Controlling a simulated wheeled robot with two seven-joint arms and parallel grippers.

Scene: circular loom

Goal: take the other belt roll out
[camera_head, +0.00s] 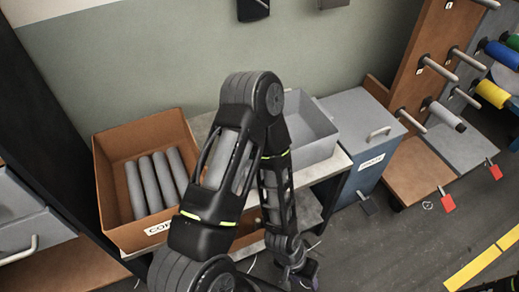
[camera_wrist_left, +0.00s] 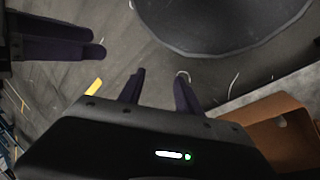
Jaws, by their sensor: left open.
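No thing in view is clearly marked as a belt roll. Several grey rolls (camera_head: 150,184) lie side by side in an orange-brown box (camera_head: 112,192) at the left, its label partly hidden by my arm. Another grey roll (camera_head: 445,115) with a dark end sits on a peg at the right. My left gripper (camera_head: 301,275) hangs low in front of the white-topped table, right of the box. In the left wrist view its fingers (camera_wrist_left: 160,92) are apart with nothing between them. Two dark fingers (camera_wrist_left: 62,40) at the upper left look like my right gripper; their opening is unclear.
A grey open bin (camera_head: 312,130) stands on the table behind my left arm. A blue-grey cabinet (camera_head: 362,175) with a handle and label is beside it. A peg rack (camera_head: 420,75) with blue and yellow spools is at the right. Floor (camera_head: 375,250) before the cabinet is mostly clear.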

